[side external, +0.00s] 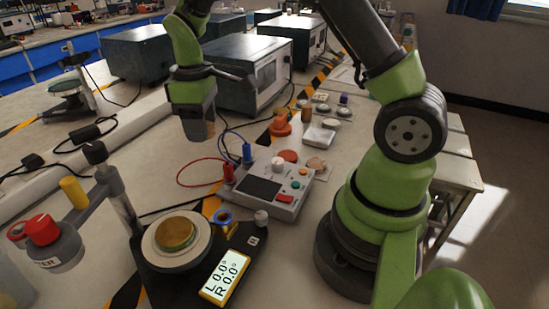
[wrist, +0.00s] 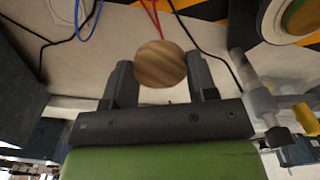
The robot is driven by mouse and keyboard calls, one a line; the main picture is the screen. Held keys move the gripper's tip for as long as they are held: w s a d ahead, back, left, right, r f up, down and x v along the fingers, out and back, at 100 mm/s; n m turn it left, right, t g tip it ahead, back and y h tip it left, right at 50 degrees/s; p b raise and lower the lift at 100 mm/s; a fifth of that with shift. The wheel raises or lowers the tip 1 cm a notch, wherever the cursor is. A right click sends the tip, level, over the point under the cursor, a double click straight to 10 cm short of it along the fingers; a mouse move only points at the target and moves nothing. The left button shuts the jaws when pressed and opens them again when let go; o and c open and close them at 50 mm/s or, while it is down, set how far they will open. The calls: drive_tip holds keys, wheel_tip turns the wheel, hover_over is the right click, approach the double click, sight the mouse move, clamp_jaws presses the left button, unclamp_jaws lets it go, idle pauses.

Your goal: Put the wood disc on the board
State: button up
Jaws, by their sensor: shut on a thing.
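The wood disc (wrist: 160,64), round with a striped grain, sits between the two fingers of my gripper (wrist: 162,82) in the wrist view. My gripper is shut on it. In the side view my gripper (side external: 197,128) hangs above the bare table, left of the grey meter box, and only a tan edge of the disc (side external: 210,130) shows. I cannot tell for certain which thing is the board; a small tan flat piece (side external: 317,166) lies behind the grey meter box, and a white flat block (side external: 318,137) lies farther back.
The grey meter box (side external: 268,189) carries red and blue plugs with cables. A scale (side external: 178,248) with a gold-coloured disc stands in front. Dark instrument cases (side external: 240,75) stand at the back.

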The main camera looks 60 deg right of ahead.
drive_tip(key=s+d+f+m, duration=0.2)
drive_tip(key=d, duration=0.6)
drive_tip(key=s+d+f+m, duration=0.2)
drive_tip(key=d+f, duration=0.1)
drive_tip(key=d, duration=0.5)
hover_over(264, 154)
wheel_tip(264, 154, down, 6)
drive_tip(key=shift+r, duration=0.25)
drive_tip(key=shift+f, duration=2.25)
drive_tip(key=shift+f, duration=0.15)
drive_tip(key=o, duration=0.6)
